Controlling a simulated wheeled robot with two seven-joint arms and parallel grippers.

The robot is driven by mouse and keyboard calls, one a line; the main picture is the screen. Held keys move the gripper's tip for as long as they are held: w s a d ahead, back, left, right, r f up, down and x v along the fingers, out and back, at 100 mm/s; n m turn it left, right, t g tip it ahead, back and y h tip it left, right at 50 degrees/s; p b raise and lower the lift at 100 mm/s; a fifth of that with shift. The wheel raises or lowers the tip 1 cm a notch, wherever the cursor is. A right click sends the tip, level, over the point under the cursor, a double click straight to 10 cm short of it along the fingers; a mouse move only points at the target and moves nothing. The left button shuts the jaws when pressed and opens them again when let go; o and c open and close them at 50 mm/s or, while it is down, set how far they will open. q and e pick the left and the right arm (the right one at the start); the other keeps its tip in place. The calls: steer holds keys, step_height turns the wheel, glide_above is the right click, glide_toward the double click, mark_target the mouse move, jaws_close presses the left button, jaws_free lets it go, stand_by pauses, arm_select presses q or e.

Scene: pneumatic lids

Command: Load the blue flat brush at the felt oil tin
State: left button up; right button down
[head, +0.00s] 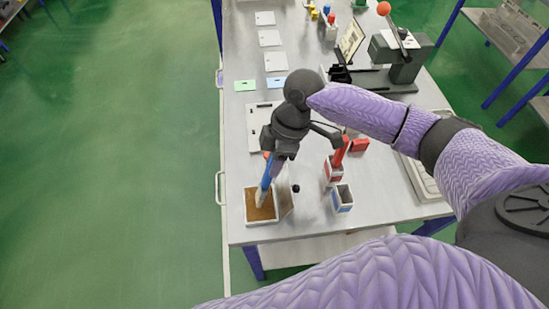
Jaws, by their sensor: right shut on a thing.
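My right gripper (274,155) is shut on the blue flat brush (266,175) and holds it nearly upright, slightly tilted. The brush's pale bristle end points down over the felt oil tin (249,218), a square pale tin with a brown inside at the table's near left corner. The bristles overlap the brown felt in the head view; I cannot tell whether they touch it. The upper part of the brush is hidden by the gripper. My left gripper is not in view.
A red-and-white holder (332,175) with a red brush and a blue-and-white holder (343,207) stand right of the tin. A small black knob (295,188) is beside the tin. A white plate (254,130) lies behind. A grey press (405,60) stands at back right.

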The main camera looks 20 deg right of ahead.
steer(key=shift+f, duration=0.15)
steer(key=shift+f, duration=0.25)
stand_by(0.4)
stand_by(0.4)
steer(key=shift+f, duration=0.1)
stand_by(0.4)
steer(key=shift+s, duration=0.1)
stand_by(0.4)
